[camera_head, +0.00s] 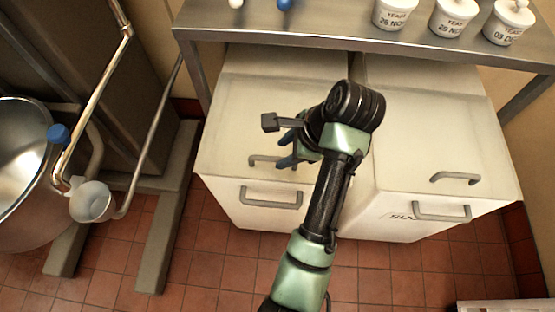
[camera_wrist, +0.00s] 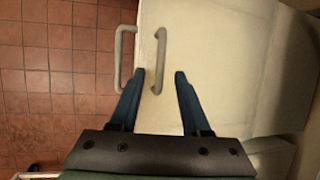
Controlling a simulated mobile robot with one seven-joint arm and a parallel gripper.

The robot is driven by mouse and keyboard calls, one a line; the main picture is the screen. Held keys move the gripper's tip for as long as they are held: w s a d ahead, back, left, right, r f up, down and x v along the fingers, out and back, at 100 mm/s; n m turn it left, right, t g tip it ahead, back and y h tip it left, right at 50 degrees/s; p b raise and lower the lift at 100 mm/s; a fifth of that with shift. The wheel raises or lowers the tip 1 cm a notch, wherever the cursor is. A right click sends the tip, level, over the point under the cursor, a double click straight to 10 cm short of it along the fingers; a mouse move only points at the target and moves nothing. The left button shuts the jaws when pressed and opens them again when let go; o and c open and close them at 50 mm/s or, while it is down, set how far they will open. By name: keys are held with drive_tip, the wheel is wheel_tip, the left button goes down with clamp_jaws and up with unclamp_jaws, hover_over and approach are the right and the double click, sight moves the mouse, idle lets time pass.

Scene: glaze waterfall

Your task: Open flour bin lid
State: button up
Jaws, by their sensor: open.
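Two cream-white bins stand side by side under a steel shelf. The left bin's lid (camera_head: 235,125) is closed, with a grey lid handle (camera_head: 262,161) near its front edge. A front handle (camera_head: 271,197) sits below on the bin face. I see no label on this bin; the right one shows partial lettering "SU". My gripper (camera_head: 286,150) is over the left lid's front, beside the lid handle. In the wrist view my gripper (camera_wrist: 160,73) is open, and the lid handle (camera_wrist: 160,60) appears between its blue fingertips. I cannot tell whether they touch it.
The right bin (camera_head: 430,140) is closed. The steel shelf (camera_head: 330,33) overhangs the backs of both lids and holds several white lidded pots. A metal bowl (camera_head: 20,165) and mixer stand at the left. Red floor tiles in front of the bins are clear.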

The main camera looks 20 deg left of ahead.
sight(274, 159)
drive_tip(key=shift+b+x, duration=0.35)
drive_tip(key=shift+x, duration=1.8)
drive_tip(key=shift+c, duration=0.2)
clamp_jaws()
